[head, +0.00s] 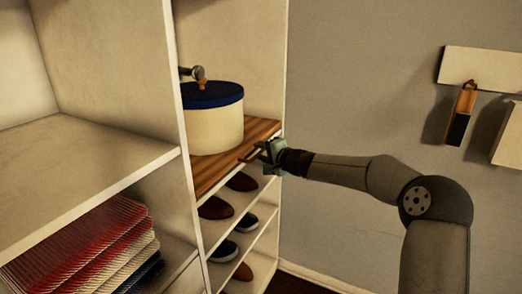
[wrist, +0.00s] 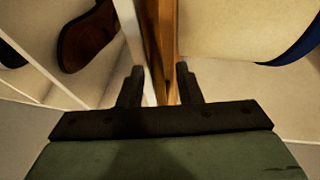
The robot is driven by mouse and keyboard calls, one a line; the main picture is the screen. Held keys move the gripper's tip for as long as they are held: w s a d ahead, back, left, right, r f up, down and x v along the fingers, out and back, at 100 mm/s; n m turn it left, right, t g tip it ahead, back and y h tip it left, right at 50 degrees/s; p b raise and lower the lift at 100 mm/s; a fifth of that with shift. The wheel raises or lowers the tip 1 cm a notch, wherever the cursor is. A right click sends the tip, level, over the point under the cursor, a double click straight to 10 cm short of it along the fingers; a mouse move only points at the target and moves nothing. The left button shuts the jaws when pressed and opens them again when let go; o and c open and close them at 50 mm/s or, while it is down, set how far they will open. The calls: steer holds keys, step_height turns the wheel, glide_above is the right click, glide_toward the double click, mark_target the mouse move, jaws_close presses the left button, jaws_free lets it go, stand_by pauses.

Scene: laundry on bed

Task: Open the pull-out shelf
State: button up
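The pull-out shelf is a brown wooden board (head: 212,174) in the white shelving unit, and a cream box with a blue lid (head: 215,125) stands on it. My gripper (head: 252,153) is at the board's front edge near the unit's right side. In the wrist view my gripper (wrist: 158,78) has its two dark fingers apart, one on each side of the wooden edge (wrist: 160,45). The right finger looks close to the wood; a gap shows by the left finger. Contact cannot be told. How far the board is pulled out is unclear.
Several shoes (head: 215,207) sit on the white shelves below the board. Folded red and striped cloths (head: 85,245) lie in the left compartment. A white upright panel (head: 180,130) divides the compartments. A wall rack with a hanging brush-like item (head: 461,112) is at right.

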steer(key=shift+w+a, duration=0.2)
steer(key=shift+f, duration=0.1)
